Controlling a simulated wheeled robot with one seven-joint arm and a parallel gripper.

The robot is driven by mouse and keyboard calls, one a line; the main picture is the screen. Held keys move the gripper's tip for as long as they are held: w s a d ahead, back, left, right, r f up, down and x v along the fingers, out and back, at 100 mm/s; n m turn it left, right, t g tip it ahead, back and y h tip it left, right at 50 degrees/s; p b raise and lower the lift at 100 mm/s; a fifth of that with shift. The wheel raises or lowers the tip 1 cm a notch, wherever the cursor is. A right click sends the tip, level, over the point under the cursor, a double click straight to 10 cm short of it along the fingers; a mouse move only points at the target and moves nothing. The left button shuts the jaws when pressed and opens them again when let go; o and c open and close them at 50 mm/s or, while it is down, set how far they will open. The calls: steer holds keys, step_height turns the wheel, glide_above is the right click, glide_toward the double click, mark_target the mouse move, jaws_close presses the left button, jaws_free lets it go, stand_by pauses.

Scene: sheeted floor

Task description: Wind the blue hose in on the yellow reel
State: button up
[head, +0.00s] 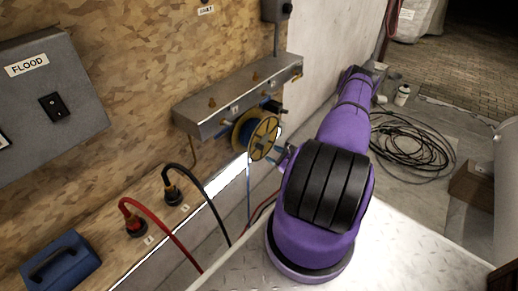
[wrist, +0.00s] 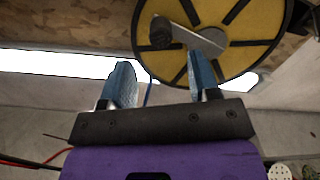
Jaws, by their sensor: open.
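The yellow reel (head: 264,137) hangs below a grey metal shelf on the wooden wall, with blue hose wound behind its yellow face. A length of blue hose (head: 249,190) hangs down from it. In the wrist view the reel's yellow face (wrist: 250,45) has black spokes, and a grey crank arm (wrist: 200,40) with a dark knob (wrist: 161,31) points left. My gripper (wrist: 160,85) is open and empty below the crank, its blue fingers apart. The right finger overlaps the reel's lower edge in the picture. A thin piece of blue hose (wrist: 149,93) shows between the fingers. In the head view my arm hides most of my gripper.
The metal shelf (head: 238,97) juts out above the reel. Red (head: 170,240) and black (head: 213,195) cables curve down from wall sockets at the left. A blue case (head: 60,265) stands at lower left. A coiled black cable (head: 410,145) lies on the floor at right.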

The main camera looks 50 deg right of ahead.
mark_target(262, 148)
steer(key=w, duration=0.7)
steer(key=shift+w+a, duration=0.25)
steer(key=shift+w, duration=0.15)
jaws_close()
